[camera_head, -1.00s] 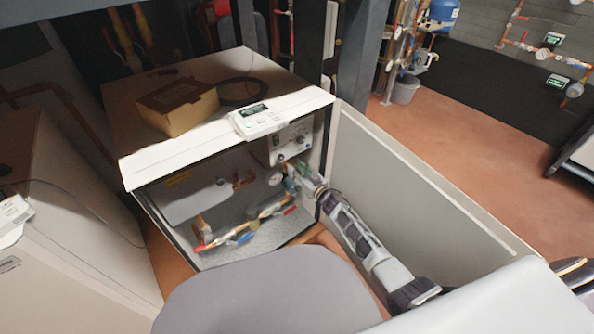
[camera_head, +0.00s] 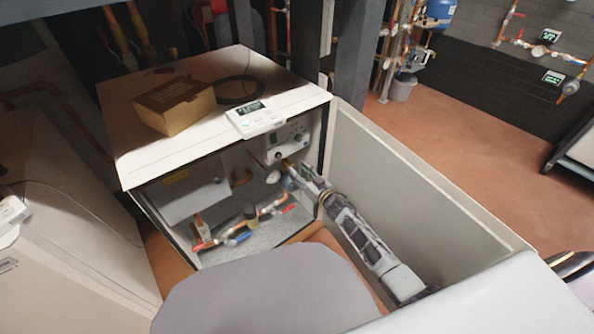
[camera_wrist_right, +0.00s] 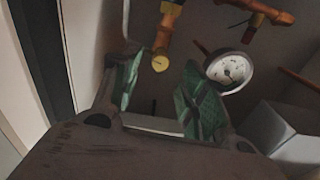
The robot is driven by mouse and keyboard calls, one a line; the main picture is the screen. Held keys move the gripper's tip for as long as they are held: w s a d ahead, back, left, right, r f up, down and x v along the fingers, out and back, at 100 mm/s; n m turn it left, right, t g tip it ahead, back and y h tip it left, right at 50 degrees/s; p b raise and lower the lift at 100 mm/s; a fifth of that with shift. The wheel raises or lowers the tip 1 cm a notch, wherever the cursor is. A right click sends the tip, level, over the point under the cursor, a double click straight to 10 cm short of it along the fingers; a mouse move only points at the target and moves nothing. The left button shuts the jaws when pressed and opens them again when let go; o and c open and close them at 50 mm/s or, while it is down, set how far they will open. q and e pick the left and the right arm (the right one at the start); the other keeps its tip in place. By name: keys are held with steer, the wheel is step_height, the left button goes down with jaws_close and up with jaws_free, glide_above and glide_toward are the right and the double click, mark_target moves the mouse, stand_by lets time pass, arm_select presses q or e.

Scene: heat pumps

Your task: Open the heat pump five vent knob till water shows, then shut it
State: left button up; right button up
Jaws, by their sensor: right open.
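The heat pump cabinet (camera_head: 225,145) stands open at the front, with pipes, valves and a round gauge (camera_head: 273,177) inside. My right gripper (camera_head: 296,178) reaches into its right side, near the gauge. In the right wrist view, the open green-padded fingers (camera_wrist_right: 163,92) stand apart. A small round yellow knob (camera_wrist_right: 160,63) on a copper pipe shows beyond the fingertips, in line with the gap between them. I cannot tell whether anything touches it. The gauge also shows in the wrist view (camera_wrist_right: 229,70), right of the fingers. No water is visible. My left gripper is not in view.
The cabinet's open door panel (camera_head: 410,185) runs along the right of my right arm. A cardboard box (camera_head: 176,104) and a control display (camera_head: 256,117) sit on the cabinet top. Another white cabinet (camera_head: 75,215) stands at left.

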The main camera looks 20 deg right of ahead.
steer(key=v, duration=0.8)
steer(key=shift+s, duration=0.3)
steer(key=shift+d+r, duration=0.1)
steer(key=shift+d, duration=0.05)
steer(key=shift+h, duration=0.3)
stand_by(0.4)
